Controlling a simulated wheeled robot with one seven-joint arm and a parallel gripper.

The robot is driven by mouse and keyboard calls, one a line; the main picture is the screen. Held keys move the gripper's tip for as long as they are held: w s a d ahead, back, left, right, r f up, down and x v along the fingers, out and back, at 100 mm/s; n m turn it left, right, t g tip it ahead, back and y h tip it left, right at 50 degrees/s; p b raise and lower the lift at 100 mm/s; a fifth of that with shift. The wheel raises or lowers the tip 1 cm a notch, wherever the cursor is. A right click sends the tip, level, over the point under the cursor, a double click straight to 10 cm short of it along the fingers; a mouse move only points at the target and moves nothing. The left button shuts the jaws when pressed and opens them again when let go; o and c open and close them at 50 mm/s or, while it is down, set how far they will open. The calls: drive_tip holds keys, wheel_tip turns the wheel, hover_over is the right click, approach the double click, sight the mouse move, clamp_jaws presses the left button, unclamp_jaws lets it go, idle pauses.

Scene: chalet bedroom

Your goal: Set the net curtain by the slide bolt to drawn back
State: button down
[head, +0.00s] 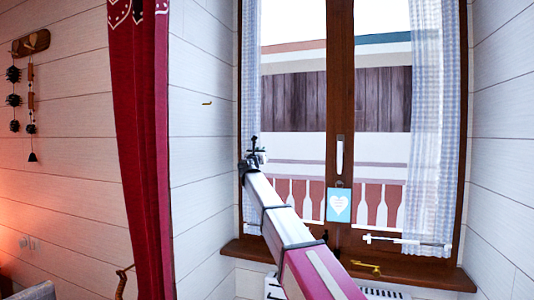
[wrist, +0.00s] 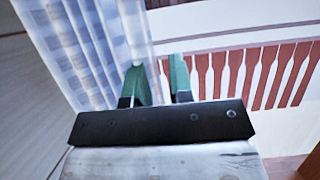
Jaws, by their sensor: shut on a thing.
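A blue-and-white checked net curtain (head: 252,62) hangs in a narrow strip along the left side of the window. It fills the upper left of the wrist view (wrist: 80,50). My gripper (head: 254,150) is at this curtain's right edge, around mid-height. Its green fingers (wrist: 158,82) are shut on the curtain edge, though the held cloth is hard to make out. A second checked net curtain (head: 430,110) hangs at the right side of the window. A white horizontal bar (head: 395,239), possibly the slide bolt, lies low across the right pane and that curtain.
The brown window frame (head: 340,90) has a white handle (head: 340,155) and a blue heart card (head: 339,204). A brass fitting (head: 367,267) is by the wooden sill (head: 430,274). A red curtain (head: 142,150) hangs left of the recess. Glass between the net curtains is clear.

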drive_tip(key=shift+w+a, duration=0.1)
drive_tip(key=shift+a, duration=0.1)
drive_tip(key=c, duration=1.3)
unclamp_jaws()
drive_tip(key=shift+a, duration=0.1)
drive_tip(key=v, duration=1)
drive_tip(key=shift+s+f, duration=0.15)
drive_tip(key=shift+s, duration=0.25)
